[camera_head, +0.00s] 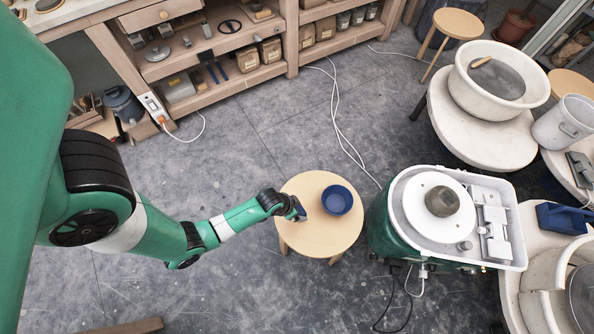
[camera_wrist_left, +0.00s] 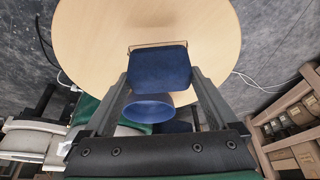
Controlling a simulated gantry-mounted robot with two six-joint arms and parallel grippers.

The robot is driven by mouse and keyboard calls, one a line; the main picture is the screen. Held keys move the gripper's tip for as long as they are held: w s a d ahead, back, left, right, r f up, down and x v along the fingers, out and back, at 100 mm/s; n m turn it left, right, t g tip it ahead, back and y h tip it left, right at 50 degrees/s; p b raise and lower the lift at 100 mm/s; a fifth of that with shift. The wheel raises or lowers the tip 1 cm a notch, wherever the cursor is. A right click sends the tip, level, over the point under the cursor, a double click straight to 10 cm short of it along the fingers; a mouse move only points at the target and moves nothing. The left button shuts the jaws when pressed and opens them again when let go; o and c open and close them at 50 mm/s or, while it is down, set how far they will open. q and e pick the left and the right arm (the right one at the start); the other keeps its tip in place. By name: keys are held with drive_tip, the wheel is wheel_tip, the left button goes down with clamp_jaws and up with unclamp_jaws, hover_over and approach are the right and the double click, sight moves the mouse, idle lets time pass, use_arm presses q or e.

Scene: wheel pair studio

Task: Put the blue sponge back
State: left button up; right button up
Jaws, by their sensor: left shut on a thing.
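The blue sponge (camera_wrist_left: 158,66) is a dark blue block between the two fingers of my left gripper (camera_wrist_left: 160,76) in the left wrist view. The gripper is shut on it. In the head view my left gripper (camera_head: 297,208) is over the left part of the round wooden stool (camera_head: 318,238), and only a little of the sponge (camera_head: 299,211) shows. I cannot tell whether the sponge touches the stool top. A round blue bowl (camera_head: 338,200) stands on the stool, just right of the gripper. My right gripper is not in view.
A pottery wheel (camera_head: 440,229) with a lump of clay (camera_head: 442,201) stands right of the stool. A blue container (camera_head: 563,218) sits farther right. A white basin (camera_head: 499,80) is at the back right. Wooden shelves (camera_head: 215,85) line the back. White cable crosses the open floor.

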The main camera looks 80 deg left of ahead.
use_arm(q)
drive_tip(key=shift+w+a+f+b, duration=0.15)
drive_tip(key=shift+f+b, duration=0.35)
drive_tip(key=shift+f, duration=0.5)
drive_tip(key=shift+s+a+f+b, duration=0.1)
drive_tip(key=shift+a+f+b, duration=0.25)
drive_tip(key=shift+f, duration=0.6)
drive_tip(key=shift+d+f, duration=0.1)
drive_tip(key=o, duration=1.1)
drive_tip(key=p+v, duration=0.8)
drive_tip(key=v, duration=0.4)
